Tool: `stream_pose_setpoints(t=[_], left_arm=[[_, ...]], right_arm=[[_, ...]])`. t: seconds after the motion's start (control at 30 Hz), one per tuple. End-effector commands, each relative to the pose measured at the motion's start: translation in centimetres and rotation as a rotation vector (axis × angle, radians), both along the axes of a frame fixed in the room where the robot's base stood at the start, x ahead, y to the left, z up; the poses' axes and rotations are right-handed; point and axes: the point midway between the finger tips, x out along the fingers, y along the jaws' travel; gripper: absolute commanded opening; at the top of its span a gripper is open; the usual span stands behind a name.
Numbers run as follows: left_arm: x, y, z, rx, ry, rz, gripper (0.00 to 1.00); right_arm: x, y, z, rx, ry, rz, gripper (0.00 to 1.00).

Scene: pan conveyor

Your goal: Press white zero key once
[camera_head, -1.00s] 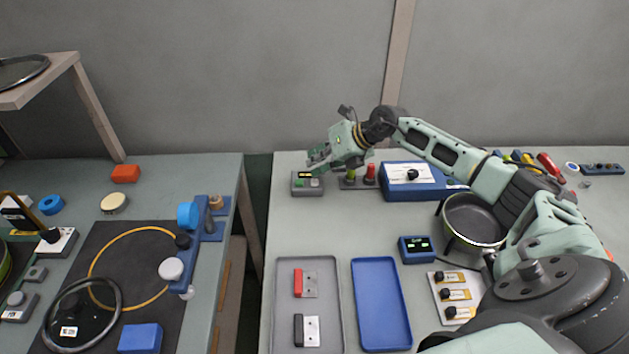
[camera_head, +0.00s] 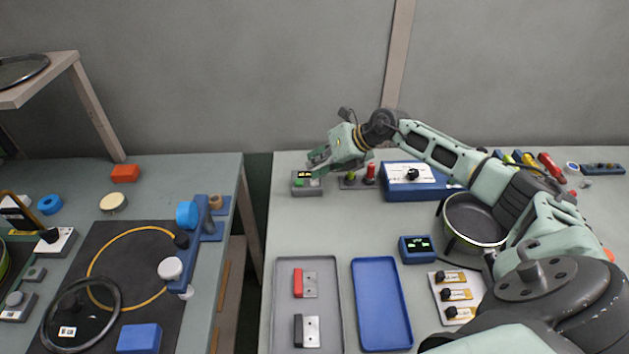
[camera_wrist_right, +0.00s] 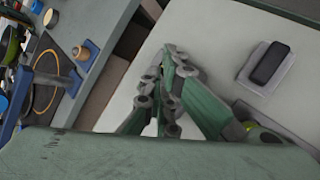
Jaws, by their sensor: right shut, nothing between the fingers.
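The small grey box (camera_head: 307,191) stands near the back left of the right-hand table. It has a dark display with yellow marks and a green key (camera_head: 299,183). A pale key (camera_head: 315,182) shows beside the green one; its label is too small to read. My right gripper (camera_head: 315,171) is shut and empty, its tips just above and behind the pale key. I cannot tell whether they touch it. In the right wrist view the closed fingers (camera_wrist_right: 168,95) hide what lies under them. My left gripper is not in view.
A stand with a red peg (camera_head: 370,172) and a green peg, then a blue box (camera_head: 412,190), sit right of the grey box. A pan (camera_head: 472,220) is farther right. The table in front of the grey box is clear. A gap separates the left table (camera_head: 228,170).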

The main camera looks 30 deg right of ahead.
Motion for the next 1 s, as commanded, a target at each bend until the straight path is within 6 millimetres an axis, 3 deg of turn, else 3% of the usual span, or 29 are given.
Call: stream_pose_setpoints(t=[1.0], left_arm=[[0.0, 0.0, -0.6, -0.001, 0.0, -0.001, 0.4]], right_arm=[[0.0, 0.0, -1.0, 0.0, 0.001, 0.001, 0.0]])
